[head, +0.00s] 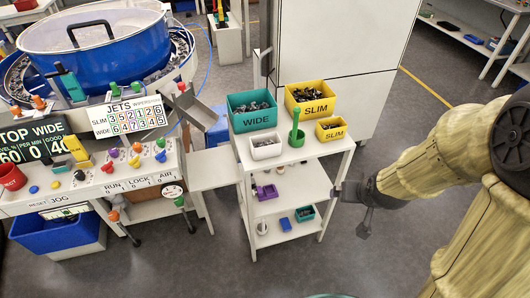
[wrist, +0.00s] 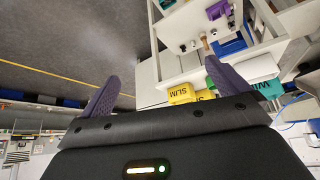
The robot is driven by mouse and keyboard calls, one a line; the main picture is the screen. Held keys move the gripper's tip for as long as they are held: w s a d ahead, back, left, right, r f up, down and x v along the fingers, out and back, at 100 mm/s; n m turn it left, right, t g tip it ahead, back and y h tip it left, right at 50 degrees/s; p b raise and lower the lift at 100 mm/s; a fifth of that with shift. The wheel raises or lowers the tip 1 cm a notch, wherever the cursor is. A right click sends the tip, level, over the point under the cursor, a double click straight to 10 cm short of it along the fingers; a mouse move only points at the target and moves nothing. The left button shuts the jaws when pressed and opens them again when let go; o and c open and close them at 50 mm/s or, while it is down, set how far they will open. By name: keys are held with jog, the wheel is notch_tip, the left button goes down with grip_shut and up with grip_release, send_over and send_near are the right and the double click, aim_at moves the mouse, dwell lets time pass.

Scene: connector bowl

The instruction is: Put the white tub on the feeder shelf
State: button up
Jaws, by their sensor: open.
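The white tub (head: 265,146) stands upright on the top of the white shelf cart, in front of the teal WIDE bin, with dark parts inside. A narrow white shelf (head: 215,172) joins the feeder machine on the left to the cart; it looks bare and I take it as the feeder shelf. My gripper (head: 352,210) is right of the cart, lower than its top and apart from the tub. In the wrist view my gripper (wrist: 162,85) has its two purple fingers spread wide with nothing between them.
A white cabinet (head: 340,60) stands behind.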

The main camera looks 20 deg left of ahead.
jog(key=w+a+f+n+t+y+b, duration=0.1)
jog(key=w+a+f+t+y+b, duration=0.1)
jog(key=a, duration=0.5)
jog(key=w+a+f+n+t+y+b, duration=0.2)
jog(key=a+f+t+y+b, duration=0.1)
jog(key=a, duration=0.4)
jog(key=w+a+f+n+t+y+b, duration=0.1)
jog(key=w+a+f+t+y+b, duration=0.1)
jog(key=a, duration=0.5)
jog(key=shift+f+t+y+b, duration=0.7)
jog(key=shift+t+y+b, duration=0.25)
jog(key=shift+b, duration=0.25)
jog(key=shift+a, duration=0.1)
jog(key=shift+w+n, duration=0.1)
jog(key=shift+n, duration=0.2)
